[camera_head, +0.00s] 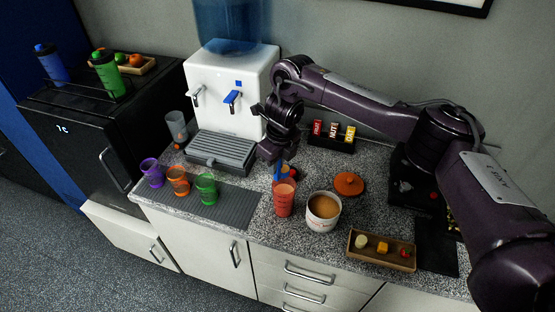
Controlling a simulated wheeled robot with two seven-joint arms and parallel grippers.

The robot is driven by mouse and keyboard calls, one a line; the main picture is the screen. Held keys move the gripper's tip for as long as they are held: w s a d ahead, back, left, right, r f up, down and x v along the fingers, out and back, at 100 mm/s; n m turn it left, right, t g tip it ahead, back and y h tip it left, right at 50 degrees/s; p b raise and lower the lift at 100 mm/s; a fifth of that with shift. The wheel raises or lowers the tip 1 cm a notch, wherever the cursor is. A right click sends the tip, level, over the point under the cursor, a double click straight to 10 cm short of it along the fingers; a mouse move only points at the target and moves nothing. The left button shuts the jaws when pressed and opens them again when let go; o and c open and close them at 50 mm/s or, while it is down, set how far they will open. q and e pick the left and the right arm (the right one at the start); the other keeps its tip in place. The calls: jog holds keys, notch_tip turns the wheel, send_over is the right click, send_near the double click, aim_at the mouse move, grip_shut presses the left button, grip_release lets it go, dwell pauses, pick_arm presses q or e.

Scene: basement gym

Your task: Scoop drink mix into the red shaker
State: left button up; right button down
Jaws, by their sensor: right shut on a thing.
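The red shaker (284,201) stands upright and open on the speckled counter, in the middle of the head view. A white tub (322,224) of tan drink mix (323,206) stands open just to its right. My right gripper (280,160) reaches in from the right and points down above the shaker. It is shut on a blue scoop (281,173), which is at or just over the shaker's mouth. The scoop's bowl and its contents cannot be made out. My left gripper is not in view.
An orange lid (348,184) lies behind the tub. A brown tray (382,250) with small pieces sits front right. Purple, orange and green cups stand on a grey mat (235,209) at left. A water dispenser (228,95) stands behind.

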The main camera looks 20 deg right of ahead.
aim_at(280, 177)
jog(key=shift+s+d+f, duration=0.15)
jog(key=shift+s+f, duration=0.2)
jog(key=shift+s+d+t+y, duration=0.1)
jog(key=shift+d+t+y, duration=0.1)
jog(key=shift+t+y, duration=0.15)
jog(key=shift+s+a+f+t, duration=0.1)
jog(key=shift+s+f+t, duration=0.05)
jog(key=shift+f+t, duration=0.15)
jog(key=shift+s+f+t+y, duration=0.1)
jog(key=shift+s+t+y, duration=0.1)
jog(key=shift+t+y, duration=0.25)
jog(key=shift+s+d+f+t, duration=0.2)
jog(key=shift+d+t, duration=0.2)
jog(key=shift+d, duration=0.1)
jog(key=s+d+f+t+y+b, duration=0.2)
jog(key=t+y+b, duration=0.4)
jog(key=b, duration=2.7)
notch_tip(280, 177, down, 3)
jog(key=s+t, duration=0.1)
jog(key=t, duration=0.3)
jog(key=shift+s+y, duration=0.25)
jog(key=shift+y, duration=0.15)
